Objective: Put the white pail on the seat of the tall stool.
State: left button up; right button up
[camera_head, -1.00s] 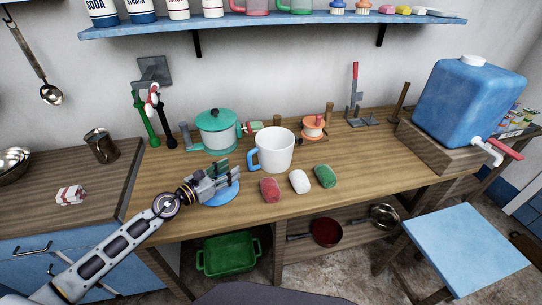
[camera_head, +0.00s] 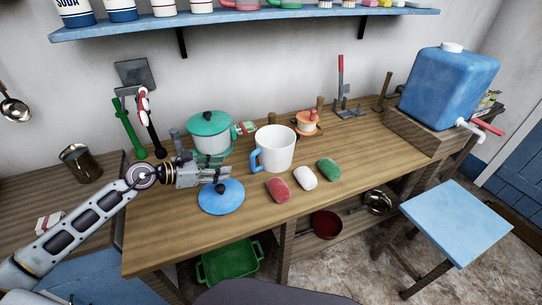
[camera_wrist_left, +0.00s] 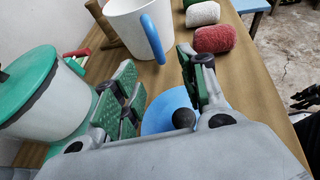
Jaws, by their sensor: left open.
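The white pail (camera_head: 279,150), with a blue handle on its left side, stands upright on the wooden worktop. It also shows at the top of the left wrist view (camera_wrist_left: 123,22), its handle facing my gripper. My left gripper (camera_head: 228,172) is open and empty, left of the pail and apart from it, its fingers pointing toward the handle. In the wrist view the open fingers (camera_wrist_left: 160,68) have a gap between them, with the handle beyond. The tall stool (camera_head: 455,222) has a bare light-blue square seat and stands on the floor at the right.
A blue lid (camera_head: 221,199) with a dark knob lies below my gripper. A green-lidded pot (camera_head: 210,135) stands behind it. Red (camera_head: 278,190), white (camera_head: 305,178) and green (camera_head: 329,169) rolls lie before the pail. A blue water container (camera_head: 450,90) stands at right.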

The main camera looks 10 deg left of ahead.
aim_at(253, 170)
pick_arm(q)
jog(key=shift+d, duration=0.15)
jog(key=shift+w, duration=0.15)
jog(key=shift+x, duration=4.15)
jog(key=shift+a+x, duration=0.2)
jog(key=shift+x, duration=2.55)
jog(key=shift+w+a, duration=0.1)
jog(key=shift+w, duration=0.05)
grip_shut()
